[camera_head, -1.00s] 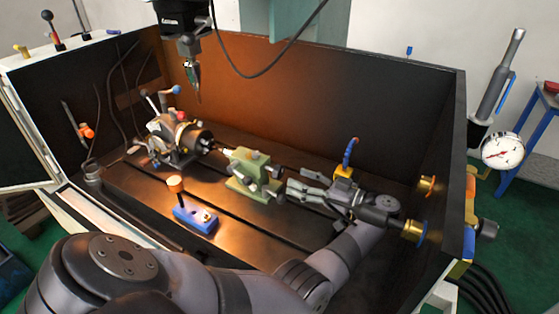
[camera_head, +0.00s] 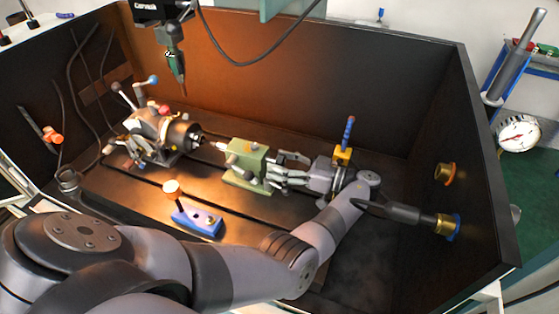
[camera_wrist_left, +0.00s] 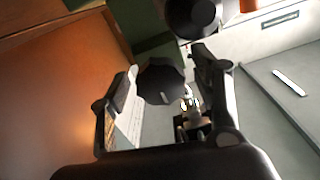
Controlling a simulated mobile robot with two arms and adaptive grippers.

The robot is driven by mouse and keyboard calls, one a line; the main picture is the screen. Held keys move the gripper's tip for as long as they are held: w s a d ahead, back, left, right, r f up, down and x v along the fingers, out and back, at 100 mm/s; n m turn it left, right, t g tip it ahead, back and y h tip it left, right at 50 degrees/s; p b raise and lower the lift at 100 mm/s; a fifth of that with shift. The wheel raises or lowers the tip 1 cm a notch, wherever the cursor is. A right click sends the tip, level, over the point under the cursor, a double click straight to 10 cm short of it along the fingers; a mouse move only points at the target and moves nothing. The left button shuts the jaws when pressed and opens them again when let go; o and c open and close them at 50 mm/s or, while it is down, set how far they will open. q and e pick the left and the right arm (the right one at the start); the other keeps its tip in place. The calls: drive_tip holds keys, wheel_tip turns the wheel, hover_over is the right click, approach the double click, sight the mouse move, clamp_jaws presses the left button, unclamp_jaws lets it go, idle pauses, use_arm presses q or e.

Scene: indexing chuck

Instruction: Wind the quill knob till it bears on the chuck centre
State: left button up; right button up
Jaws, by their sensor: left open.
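The green tailstock (camera_head: 243,163) stands on the bed, its quill side facing the chuck (camera_head: 182,136) to its left. A small gap shows between the quill's tip and the chuck. My left gripper (camera_head: 277,170) is open at the tailstock's right end, its fingers pointing left. In the left wrist view the dark, lobed quill knob (camera_wrist_left: 160,82) sits between the spread fingers of my left gripper (camera_wrist_left: 167,68), and I see room on its sides. In the head view the fingers largely hide the knob. My right gripper is not in view.
A blue block (camera_head: 197,220) with an upright orange-topped pin lies in front of the chuck. A dark spindle head (camera_head: 173,60) hangs above. A yellow block with a blue hose (camera_head: 344,150) stands behind my left wrist. Dark enclosure walls (camera_head: 445,130) bound the bed.

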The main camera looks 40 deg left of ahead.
use_arm(q)
drive_tip(key=shift+c, duration=1.1)
drive_tip(key=c, duration=1)
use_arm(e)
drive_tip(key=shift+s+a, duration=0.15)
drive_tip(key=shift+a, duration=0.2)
use_arm(q)
drive_tip(key=shift+o, duration=0.2)
drive_tip(key=shift+m, duration=0.5)
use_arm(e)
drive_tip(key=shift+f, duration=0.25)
